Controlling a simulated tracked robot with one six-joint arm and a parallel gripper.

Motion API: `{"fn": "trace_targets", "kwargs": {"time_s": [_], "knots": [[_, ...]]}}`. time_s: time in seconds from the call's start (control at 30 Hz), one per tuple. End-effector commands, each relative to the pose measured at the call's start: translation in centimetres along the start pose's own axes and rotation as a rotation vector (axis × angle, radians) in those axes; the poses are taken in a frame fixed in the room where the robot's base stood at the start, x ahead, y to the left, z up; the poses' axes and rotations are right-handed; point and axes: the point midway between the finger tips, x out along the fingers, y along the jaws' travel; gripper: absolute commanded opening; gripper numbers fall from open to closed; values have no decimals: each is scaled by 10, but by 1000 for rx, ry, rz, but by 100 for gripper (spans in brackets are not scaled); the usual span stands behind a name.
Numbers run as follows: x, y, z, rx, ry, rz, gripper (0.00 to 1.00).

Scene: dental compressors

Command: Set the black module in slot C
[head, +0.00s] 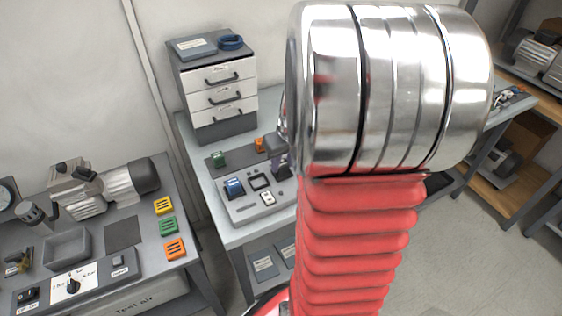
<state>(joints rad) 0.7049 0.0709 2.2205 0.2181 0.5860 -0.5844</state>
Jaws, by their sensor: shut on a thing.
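In the head view, a grey panel (245,209) lies on the middle bench. It bears a blue module (234,187), a black-rimmed square opening (260,182) and a small white piece (268,198). A dark upright piece (277,148) shows at the panel's right, partly behind my arm; I cannot tell whether it belongs to the panel, a module or my gripper. My large silver wrist and red ribbed sleeve hide what lies behind them. I cannot clearly make out my gripper or the black module. Slot letters are too small to read.
A green block (218,158) and an orange block (260,144) sit behind the panel. A drawer cabinet (219,98) stands at the back. The left bench (124,232) holds a compressor (100,189) and several coloured blocks. A wooden-shelved bench stands at right, with bare floor before it.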

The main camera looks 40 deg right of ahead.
Motion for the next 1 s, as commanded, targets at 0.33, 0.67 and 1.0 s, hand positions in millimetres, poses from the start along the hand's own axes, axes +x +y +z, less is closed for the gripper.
{"fn": "trace_targets", "kwargs": {"time_s": [0.33, 0.67, 1.0], "knots": [[2, 0, 0, 0, 0, 0, 5], [4, 0, 1, 0, 0, 0, 5], [6, 0, 2, 0, 0, 0, 31]]}}
